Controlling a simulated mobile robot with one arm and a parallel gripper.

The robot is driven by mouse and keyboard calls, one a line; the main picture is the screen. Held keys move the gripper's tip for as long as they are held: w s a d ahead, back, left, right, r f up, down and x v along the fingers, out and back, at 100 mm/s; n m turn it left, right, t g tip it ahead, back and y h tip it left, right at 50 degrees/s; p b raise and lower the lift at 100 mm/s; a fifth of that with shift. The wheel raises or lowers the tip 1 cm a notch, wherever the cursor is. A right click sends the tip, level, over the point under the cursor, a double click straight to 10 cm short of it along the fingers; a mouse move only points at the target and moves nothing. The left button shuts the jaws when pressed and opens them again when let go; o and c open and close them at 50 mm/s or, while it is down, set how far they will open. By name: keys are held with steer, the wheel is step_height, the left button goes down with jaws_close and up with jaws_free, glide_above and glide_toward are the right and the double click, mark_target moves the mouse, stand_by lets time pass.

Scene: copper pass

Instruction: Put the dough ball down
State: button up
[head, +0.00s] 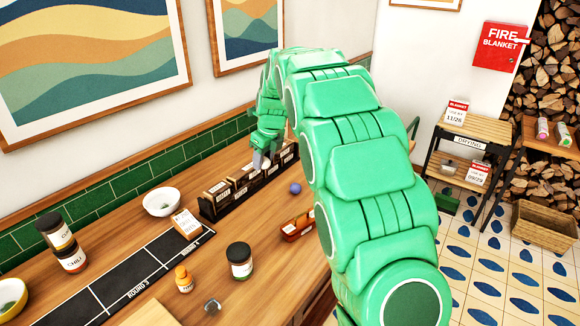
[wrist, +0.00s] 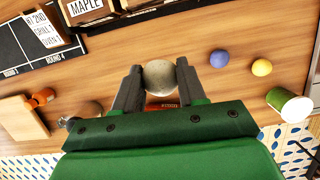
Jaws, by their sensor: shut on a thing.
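The dough ball (wrist: 160,77) is a round, pale grey-beige ball in the wrist view. My gripper (wrist: 159,80) is shut on it, with one dark finger on each side. In the head view my gripper (head: 264,161) is at the far part of the wooden counter, by the row of dark labelled boxes (head: 247,182). The ball is small and hard to make out there. I cannot tell how high it is above the counter.
A blue ball (wrist: 219,58) and a yellow ball (wrist: 262,67) lie right of my gripper. A white-and-green tub (wrist: 290,106) stands beyond them. A white bowl (head: 161,201), dark jar (head: 240,262) and orange bottle (head: 184,279) stand nearer. Bare wood surrounds the blue ball.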

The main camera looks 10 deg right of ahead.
steer(key=w+a+n, duration=0.1)
steer(key=w+a, duration=0.1)
steer(key=a, duration=0.6)
steer(key=w+a+n, duration=0.1)
steer(key=w+a, duration=0.2)
steer(key=a, duration=0.5)
steer(key=n, duration=0.2)
glide_toward(160, 195)
step_height(160, 195, up, 5)
steer(key=s, duration=0.3)
steer(key=shift+g+y, duration=0.3)
steer(key=shift+g, duration=0.1)
steer(key=shift+w+f, duration=0.2)
steer(key=shift+f, duration=5.3)
steer(key=o, duration=1.1)
